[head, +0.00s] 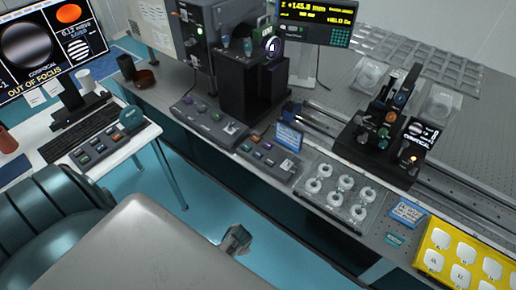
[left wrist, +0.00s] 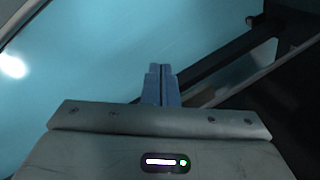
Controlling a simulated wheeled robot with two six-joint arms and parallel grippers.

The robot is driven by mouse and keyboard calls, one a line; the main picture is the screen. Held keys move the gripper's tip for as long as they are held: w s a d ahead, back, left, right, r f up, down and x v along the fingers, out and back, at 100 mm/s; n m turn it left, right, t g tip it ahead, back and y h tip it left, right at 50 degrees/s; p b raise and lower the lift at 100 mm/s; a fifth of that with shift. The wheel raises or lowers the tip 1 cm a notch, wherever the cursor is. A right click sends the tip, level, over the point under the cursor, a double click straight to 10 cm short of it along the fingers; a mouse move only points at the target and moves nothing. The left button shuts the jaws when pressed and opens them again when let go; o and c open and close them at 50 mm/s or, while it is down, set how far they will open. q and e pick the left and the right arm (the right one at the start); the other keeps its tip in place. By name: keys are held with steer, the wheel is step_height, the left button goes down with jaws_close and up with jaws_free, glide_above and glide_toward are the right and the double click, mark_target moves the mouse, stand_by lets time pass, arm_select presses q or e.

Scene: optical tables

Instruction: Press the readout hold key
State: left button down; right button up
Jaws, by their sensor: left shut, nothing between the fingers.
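The yellow-digit readout display (head: 318,10) stands at the back of the optical table. My right gripper is not in view.
A tray of white rings (head: 336,193), a black optical mount (head: 383,150) and a yellow case (head: 466,257) line the table to the right. A desk with a keyboard (head: 80,134) and a teal chair (head: 50,220) are at left. Teal floor (head: 190,165) lies between.

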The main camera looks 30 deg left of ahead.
arm_select(q)
steer(key=w+a+r+m+y+p, duration=0.1)
steer(key=w+r, duration=0.6)
steer(key=r, duration=0.7)
steer(key=w+a+r+m+y+p, duration=0.1)
steer(key=w+r, duration=0.5)
steer(key=r, duration=0.8)
steer(key=w+a+r+m+t+y+p, duration=0.1)
steer(key=w+r, duration=0.6)
steer(key=r, duration=0.7)
steer(key=a+m+y+p, duration=0.1)
steer(key=m+y+p, duration=0.1)
steer(key=m, duration=0.1)
steer(key=shift+w+y, duration=0.35)
steer(key=shift+y, duration=0.05)
steer(key=shift+a, duration=0.1)
